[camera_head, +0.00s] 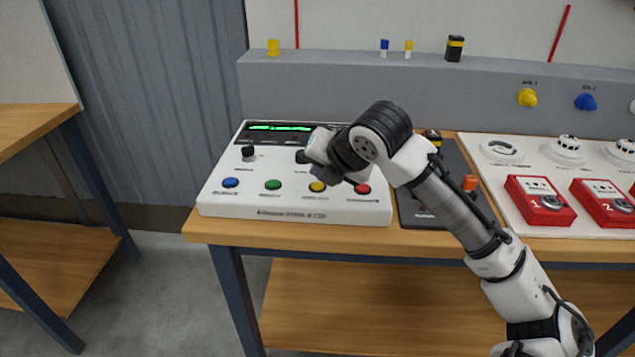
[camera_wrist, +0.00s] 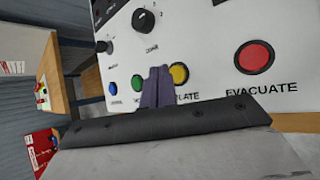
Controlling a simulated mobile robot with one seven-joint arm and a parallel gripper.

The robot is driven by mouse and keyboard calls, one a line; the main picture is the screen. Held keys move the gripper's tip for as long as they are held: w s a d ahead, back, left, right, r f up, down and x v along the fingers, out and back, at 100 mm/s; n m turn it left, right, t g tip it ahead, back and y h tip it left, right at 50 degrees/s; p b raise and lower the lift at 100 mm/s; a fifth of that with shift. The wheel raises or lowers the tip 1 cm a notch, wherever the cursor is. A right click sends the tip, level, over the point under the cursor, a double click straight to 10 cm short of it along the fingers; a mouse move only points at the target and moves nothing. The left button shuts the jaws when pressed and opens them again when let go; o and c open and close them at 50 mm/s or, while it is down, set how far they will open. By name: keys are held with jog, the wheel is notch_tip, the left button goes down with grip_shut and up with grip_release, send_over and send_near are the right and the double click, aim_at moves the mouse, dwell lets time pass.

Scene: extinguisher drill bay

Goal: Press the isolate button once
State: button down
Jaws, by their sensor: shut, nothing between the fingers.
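The yellow button (camera_wrist: 179,73) sits on the white control panel (camera_head: 290,213); the visible end of its label reads "LATE". In the head view the yellow button (camera_head: 316,186) is just left of and below my gripper (camera_head: 328,176). In the wrist view my gripper (camera_wrist: 158,75) has its dark fingers together and empty, pointing at the panel between the green button (camera_wrist: 137,82) and the yellow one. The fingers cover part of the label. I cannot tell whether the fingertips touch the panel.
The red button (camera_wrist: 254,57), labelled "EVACUATE", is right of the yellow one. A blue button (camera_head: 230,183) is at the far left of the row. Dark knobs (camera_head: 248,153) stand behind. Red call boxes (camera_head: 540,201) are farther right on the bench.

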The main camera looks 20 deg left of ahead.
aim_at(320, 188)
jog(key=shift+r+p, duration=1.65)
jog(key=shift+r, duration=0.7)
jog(key=shift+f, duration=0.1)
